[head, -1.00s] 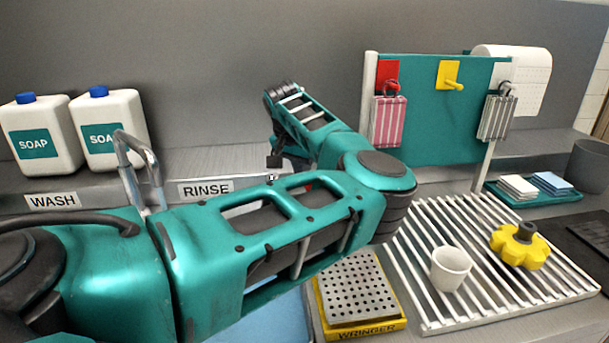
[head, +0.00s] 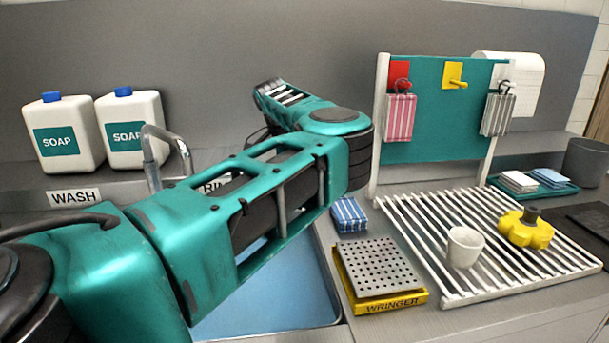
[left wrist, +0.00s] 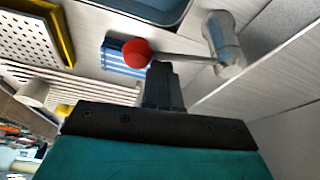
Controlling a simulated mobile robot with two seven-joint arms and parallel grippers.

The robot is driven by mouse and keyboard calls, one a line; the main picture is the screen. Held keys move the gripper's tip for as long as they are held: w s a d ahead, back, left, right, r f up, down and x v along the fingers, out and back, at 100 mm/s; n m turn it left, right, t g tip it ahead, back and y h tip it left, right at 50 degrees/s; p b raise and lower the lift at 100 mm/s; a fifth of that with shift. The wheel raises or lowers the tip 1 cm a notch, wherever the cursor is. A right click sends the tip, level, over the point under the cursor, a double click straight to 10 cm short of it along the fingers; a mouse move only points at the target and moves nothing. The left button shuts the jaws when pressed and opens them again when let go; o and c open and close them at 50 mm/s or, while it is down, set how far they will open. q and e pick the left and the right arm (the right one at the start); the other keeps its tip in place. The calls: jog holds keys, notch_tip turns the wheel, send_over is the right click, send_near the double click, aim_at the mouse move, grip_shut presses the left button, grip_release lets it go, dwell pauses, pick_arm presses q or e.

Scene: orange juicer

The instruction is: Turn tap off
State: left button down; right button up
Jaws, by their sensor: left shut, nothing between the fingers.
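The tap's curved metal spout (head: 150,160) rises behind my left arm in the head view. In the left wrist view, the tap's grey body (left wrist: 224,45) carries a thin lever (left wrist: 185,57) ending in a red ball knob (left wrist: 138,53). My left gripper (left wrist: 161,68) is shut and empty, its fingertips close beside the lever and knob. I cannot tell whether they touch. My left arm hides the gripper, lever and knob in the head view. My right gripper is in neither view.
A blue sink basin (head: 265,290) lies below my left arm. A blue striped cloth (head: 349,215), the wringer (head: 404,303) and a slatted rack (head: 430,222) with a white cup (head: 465,247) stand to its right. Soap jugs (head: 62,132) stand at the back left.

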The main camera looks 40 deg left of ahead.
pick_arm(q)
jog(key=shift+s+a+m, duration=0.15)
jog(key=shift+s+m, duration=0.2)
jog(key=shift+m, duration=0.15)
jog(key=shift+s+a, duration=0.1)
jog(key=shift+s, duration=0.1)
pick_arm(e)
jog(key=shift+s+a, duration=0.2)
pick_arm(q)
jog(key=shift+s+a, duration=0.1)
jog(key=shift+s, duration=0.05)
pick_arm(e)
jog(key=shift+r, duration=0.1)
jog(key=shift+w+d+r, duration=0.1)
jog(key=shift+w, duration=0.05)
